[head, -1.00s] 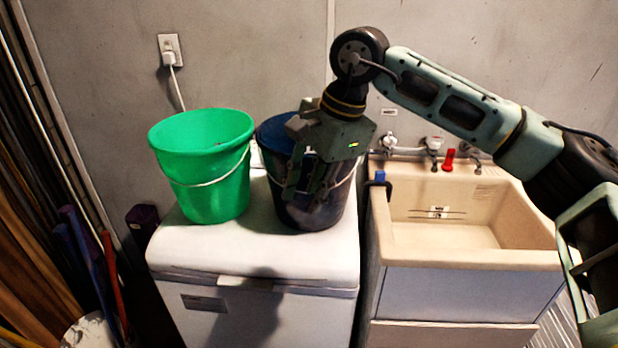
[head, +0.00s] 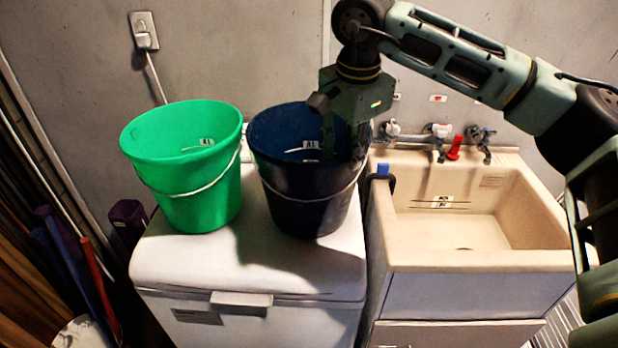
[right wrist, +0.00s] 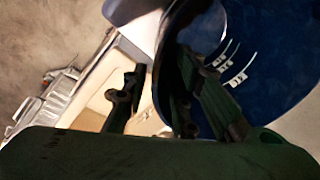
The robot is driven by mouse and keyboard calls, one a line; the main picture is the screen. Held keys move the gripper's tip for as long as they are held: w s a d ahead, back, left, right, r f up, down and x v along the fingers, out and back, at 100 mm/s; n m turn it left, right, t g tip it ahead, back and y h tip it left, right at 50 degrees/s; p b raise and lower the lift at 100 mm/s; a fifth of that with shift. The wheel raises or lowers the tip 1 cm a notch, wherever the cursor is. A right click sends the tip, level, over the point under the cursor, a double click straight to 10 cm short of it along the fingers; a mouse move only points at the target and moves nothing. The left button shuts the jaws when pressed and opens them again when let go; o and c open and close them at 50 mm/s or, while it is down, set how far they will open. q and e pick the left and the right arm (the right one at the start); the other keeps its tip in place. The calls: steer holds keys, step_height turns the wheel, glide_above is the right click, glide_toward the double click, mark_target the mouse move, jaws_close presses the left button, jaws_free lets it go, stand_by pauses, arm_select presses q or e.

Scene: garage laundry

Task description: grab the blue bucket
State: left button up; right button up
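The dark blue bucket (head: 302,198) stands upright on the white lid of a chest-like appliance, with its thin handle hanging down the front. My right gripper (head: 346,148) points down at the bucket's right rim. In the right wrist view the gripper (right wrist: 160,66) is open. One finger is inside the blue bucket (right wrist: 268,60) and the other outside, with the bucket wall between them. A bright gap shows between the outer finger and the wall. In the head view the fingertips are partly hidden by the bucket. My left gripper is not in view.
A green bucket (head: 190,190) stands close to the left of the blue one on the white appliance (head: 215,265). A beige sink (head: 480,258) with taps (head: 440,132) is at the right. A grey wall (head: 240,50) is behind. Long poles lean at the far left.

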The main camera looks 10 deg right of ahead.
mark_target(344, 164)
steer(key=f, duration=0.1)
steer(key=f+p, duration=0.1)
steer(key=shift+w+f, duration=0.3)
steer(key=shift+f, duration=0.1)
steer(key=shift+w+f, duration=0.15)
steer(key=shift+f, duration=0.4)
steer(key=c, duration=0.3)
jaws_close()
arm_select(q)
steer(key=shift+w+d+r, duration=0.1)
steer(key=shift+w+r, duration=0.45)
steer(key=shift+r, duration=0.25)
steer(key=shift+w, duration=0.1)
arm_select(e)
steer(key=shift+r, duration=0.1)
